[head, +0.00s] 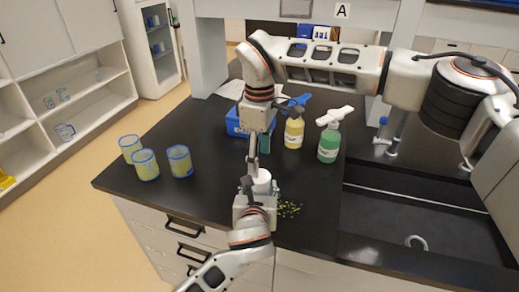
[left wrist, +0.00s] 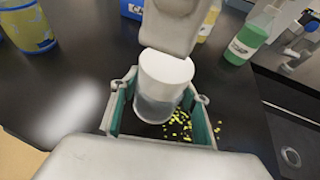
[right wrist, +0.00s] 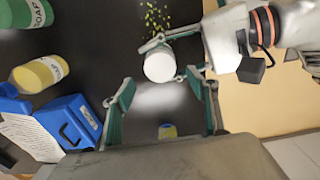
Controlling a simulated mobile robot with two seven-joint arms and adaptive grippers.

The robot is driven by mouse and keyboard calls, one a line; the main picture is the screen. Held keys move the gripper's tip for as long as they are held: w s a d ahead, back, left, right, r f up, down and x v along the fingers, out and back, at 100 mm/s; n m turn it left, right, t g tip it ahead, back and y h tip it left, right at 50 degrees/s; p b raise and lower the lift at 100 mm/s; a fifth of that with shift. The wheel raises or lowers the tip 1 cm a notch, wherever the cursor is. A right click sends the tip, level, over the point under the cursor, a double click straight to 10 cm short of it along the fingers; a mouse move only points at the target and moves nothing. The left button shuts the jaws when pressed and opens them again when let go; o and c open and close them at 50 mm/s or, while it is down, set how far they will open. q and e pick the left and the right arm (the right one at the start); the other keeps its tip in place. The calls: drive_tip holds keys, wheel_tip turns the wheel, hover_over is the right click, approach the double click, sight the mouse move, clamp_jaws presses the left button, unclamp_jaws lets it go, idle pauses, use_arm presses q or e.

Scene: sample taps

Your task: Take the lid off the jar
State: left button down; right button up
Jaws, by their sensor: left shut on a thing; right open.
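The jar has a white lid (left wrist: 166,66) on top and a translucent body (left wrist: 154,108). It stands upright near the counter's front edge. My left gripper (head: 256,196) is shut around the jar's body, with green-padded fingers on either side. The lid (head: 262,177) is partly hidden in the head view by my right gripper (head: 252,166), which hangs above it. In the right wrist view the lid (right wrist: 159,66) lies just beyond and between the open fingertips of my right gripper (right wrist: 160,81). I see no grip on the lid.
Yellow-green bits (head: 289,209) lie scattered beside the jar. A blue box (head: 237,127), a yellow bottle (head: 293,133) and a green bottle (head: 328,144) stand behind. Several blue-rimmed beakers (head: 146,165) stand at left. A sink (head: 400,222) is at right.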

sight(260, 176)
drive_tip(key=shift+f, duration=2.9)
drive_tip(key=c, duration=1.2)
drive_tip(key=shift+o, duration=0.2)
